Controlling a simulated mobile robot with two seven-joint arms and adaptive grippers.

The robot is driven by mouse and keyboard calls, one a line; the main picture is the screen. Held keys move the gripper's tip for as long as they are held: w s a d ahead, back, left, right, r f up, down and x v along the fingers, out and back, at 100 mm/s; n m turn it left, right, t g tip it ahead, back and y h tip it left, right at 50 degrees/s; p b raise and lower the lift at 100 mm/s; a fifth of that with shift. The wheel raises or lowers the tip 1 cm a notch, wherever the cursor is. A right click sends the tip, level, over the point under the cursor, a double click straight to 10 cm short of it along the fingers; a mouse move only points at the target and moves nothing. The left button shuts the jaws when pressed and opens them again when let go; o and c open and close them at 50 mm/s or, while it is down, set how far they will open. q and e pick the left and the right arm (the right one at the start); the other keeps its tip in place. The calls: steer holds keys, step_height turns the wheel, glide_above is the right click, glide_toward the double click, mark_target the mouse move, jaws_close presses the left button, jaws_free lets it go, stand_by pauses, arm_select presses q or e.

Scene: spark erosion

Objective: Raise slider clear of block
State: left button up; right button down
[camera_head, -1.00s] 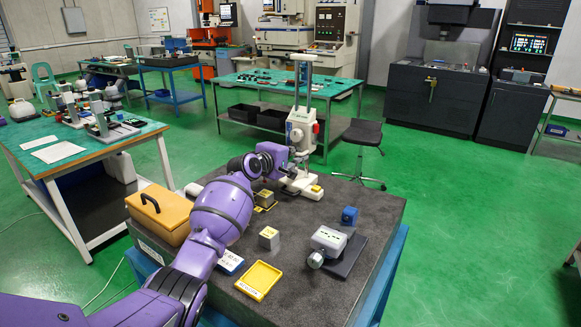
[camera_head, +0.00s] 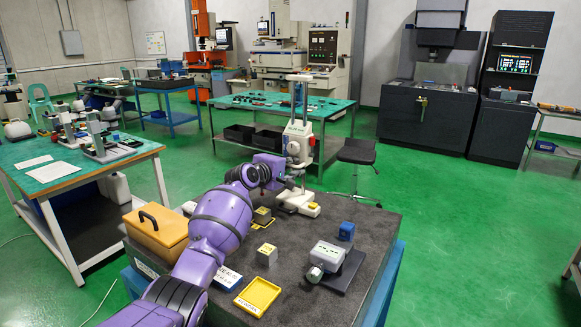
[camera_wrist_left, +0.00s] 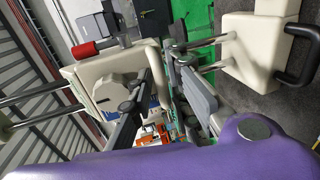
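A white height gauge stands on the dark stone plate, with its slider (camera_head: 297,142) on two upright rods above a pale base (camera_head: 298,202). The slider also shows in the left wrist view as a white housing (camera_wrist_left: 92,72) with a red knob. My left gripper (camera_head: 290,181) is beside the gauge, below the slider. In the left wrist view its fingers (camera_wrist_left: 160,100) are apart, with background showing between them, and one overlaps the slider's front. I cannot tell if it touches. A yellow-topped block (camera_head: 262,215) sits left of the base; another block (camera_head: 267,254) stands nearer. My right gripper is not in view.
An orange case (camera_head: 155,235), a yellow tray (camera_head: 257,297), a blue cube (camera_head: 346,231) and a grey device (camera_head: 327,257) stand on the stone plate (camera_head: 300,290). In the left wrist view, the gauge's base (camera_wrist_left: 252,50) has a black handle (camera_wrist_left: 303,55) close by.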

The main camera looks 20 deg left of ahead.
arm_select(q)
steer(key=v, duration=1.2)
steer(key=shift+f, duration=0.1)
